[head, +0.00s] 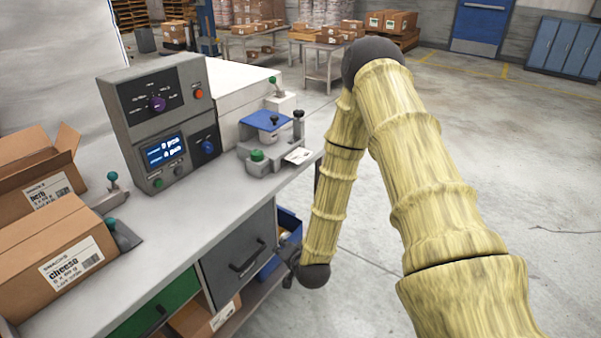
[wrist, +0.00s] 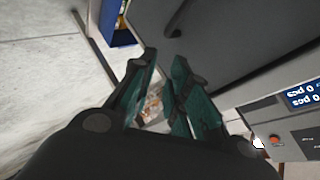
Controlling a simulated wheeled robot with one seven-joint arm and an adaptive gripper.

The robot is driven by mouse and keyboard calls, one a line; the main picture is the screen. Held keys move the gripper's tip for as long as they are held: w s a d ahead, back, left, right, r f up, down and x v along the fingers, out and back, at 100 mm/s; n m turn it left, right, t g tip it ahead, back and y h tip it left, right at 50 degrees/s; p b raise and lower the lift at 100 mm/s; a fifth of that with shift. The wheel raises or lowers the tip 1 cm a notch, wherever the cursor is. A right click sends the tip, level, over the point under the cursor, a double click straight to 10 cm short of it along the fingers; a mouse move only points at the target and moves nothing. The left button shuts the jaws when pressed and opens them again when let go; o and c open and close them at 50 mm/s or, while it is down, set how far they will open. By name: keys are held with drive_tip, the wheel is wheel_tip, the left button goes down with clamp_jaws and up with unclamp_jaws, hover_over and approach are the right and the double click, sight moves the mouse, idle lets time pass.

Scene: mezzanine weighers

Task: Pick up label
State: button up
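A small white label (head: 298,155) with dark print sticks out at the right side of a small grey device with a blue top (head: 268,121), near the bench's right edge. My gripper (head: 287,262) is low in the head view, beside the bench front, below the label and apart from it. In the wrist view its two green fingers (wrist: 165,58) lean toward each other with a gap between the tips. Nothing is visibly held. I cannot make out the label in the wrist view.
A grey control box (head: 160,120) with a lit display stands on the bench (head: 190,215). Cardboard boxes (head: 60,262) fill its left end. A grey drawer (head: 240,255) and a blue bin (head: 287,222) are below. The floor at right is clear.

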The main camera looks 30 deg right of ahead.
drive_tip(key=w+d+r+m+t+h+b, duration=0.2)
drive_tip(key=w+d+r+m+t, duration=0.1)
drive_tip(key=w+d+r+m, duration=0.25)
drive_tip(key=m+t+h+b, duration=0.2)
drive_tip(key=m+h, duration=0.2)
approach(301, 159)
drive_tip(key=x, duration=0.4)
drive_tip(key=shift+w+a+f, duration=0.15)
drive_tip(key=shift+a+f, duration=0.05)
drive_tip(key=shift+b+x, duration=0.45)
drive_tip(key=shift+x, duration=0.55)
drive_tip(key=shift+r, duration=0.1)
drive_tip(key=shift+c, duration=0.3)
clamp_jaws()
drive_tip(key=shift+r+p, duration=0.55)
drive_tip(key=shift+r, duration=0.75)
